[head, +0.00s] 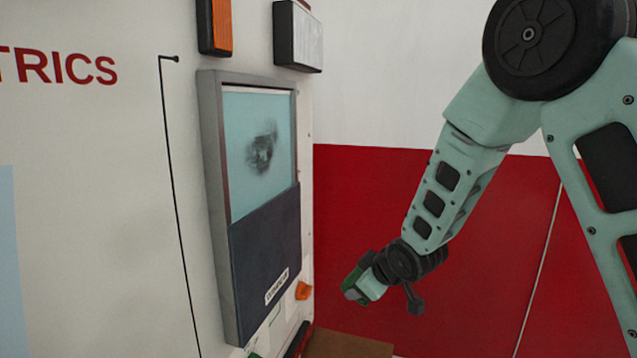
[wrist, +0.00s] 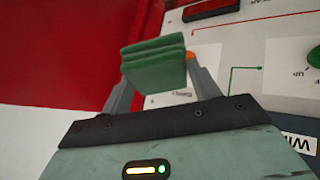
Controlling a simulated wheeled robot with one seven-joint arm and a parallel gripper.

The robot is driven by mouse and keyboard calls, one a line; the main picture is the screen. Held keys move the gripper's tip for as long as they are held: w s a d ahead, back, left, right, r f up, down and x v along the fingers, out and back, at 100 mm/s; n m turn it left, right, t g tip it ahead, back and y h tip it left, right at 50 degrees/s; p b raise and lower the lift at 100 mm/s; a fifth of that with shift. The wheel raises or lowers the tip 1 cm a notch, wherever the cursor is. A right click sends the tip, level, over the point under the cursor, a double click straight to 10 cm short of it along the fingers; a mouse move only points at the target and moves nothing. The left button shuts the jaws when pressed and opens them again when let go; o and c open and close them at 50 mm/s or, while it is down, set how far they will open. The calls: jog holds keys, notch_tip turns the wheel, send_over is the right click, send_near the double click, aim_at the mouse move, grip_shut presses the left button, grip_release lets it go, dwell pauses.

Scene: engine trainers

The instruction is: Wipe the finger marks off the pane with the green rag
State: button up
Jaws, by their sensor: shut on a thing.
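The pane (head: 240,180) is a light blue panel in a grey upright frame on the white trainer wall. A dark grey smudge of finger marks (head: 262,152) lies on its upper part. A dark blue cover (head: 265,255) with a white label hides the lower half of the frame. My gripper (head: 356,287) is right of the frame's lower end, apart from the pane and below the marks. In the wrist view it is shut on the folded green rag (wrist: 153,65), held between its two grey fingers. The rag shows only as a small dark green patch in the head view.
An orange knob (head: 303,290) sticks out by the frame's lower right corner, near my gripper. A brown surface (head: 345,344) lies below. Orange (head: 215,25) and white (head: 298,36) lamps sit above the frame. A green knob (wrist: 315,57) shows in the wrist view.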

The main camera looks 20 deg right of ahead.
jog(key=a+r+n+t+y, duration=0.3)
jog(key=a+r+n+y, duration=0.25)
jog(key=r, duration=0.55)
jog(key=s+a+r+n+g+y, duration=0.35)
jog(key=s+r+n+y, duration=0.25)
jog(key=r, duration=0.3)
jog(key=s+a+r+n+g+y, duration=0.3)
jog(key=s+a+r+n+y, duration=0.3)
jog(key=r, duration=0.3)
jog(key=shift+y, duration=0.55)
jog(key=shift+w+a+p, duration=1.15)
jog(key=shift+w+a, duration=0.25)
jog(key=shift+a, duration=0.3)
jog(key=shift+w+a, duration=0.5)
jog(key=shift+a, duration=0.3)
